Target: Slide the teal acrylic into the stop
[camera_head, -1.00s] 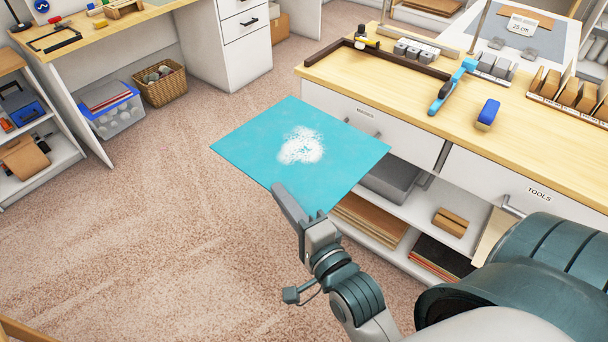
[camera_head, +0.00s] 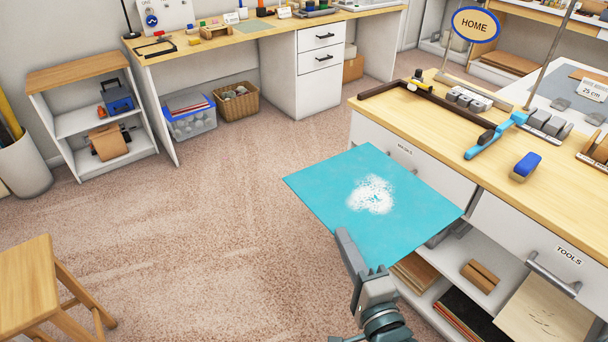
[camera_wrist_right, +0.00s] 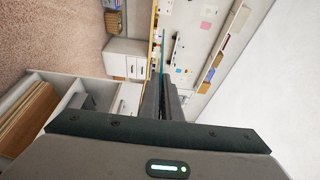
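The teal acrylic (camera_head: 330,185) is a flat sheet with a white speckled patch in its middle. It is held out in the air over the floor, in front of the workbench. My right gripper (camera_head: 358,255) is shut on its near edge. In the right wrist view the two fingers (camera_wrist_right: 163,95) are close together, with the sheet showing as a thin teal line (camera_wrist_right: 161,62) beyond them. The dark brown L-shaped rail (camera_head: 450,103) on the bench top looks like the stop; the sheet is apart from it. My left gripper is not in view.
On the workbench (camera_head: 400,115) are a blue-handled tool (camera_head: 490,140), a blue block (camera_head: 525,166) and grey blocks (camera_head: 467,98). Below are drawers and open shelves with boards (camera_head: 415,270). A wooden stool (camera_head: 30,285) stands at lower left. The carpet between is clear.

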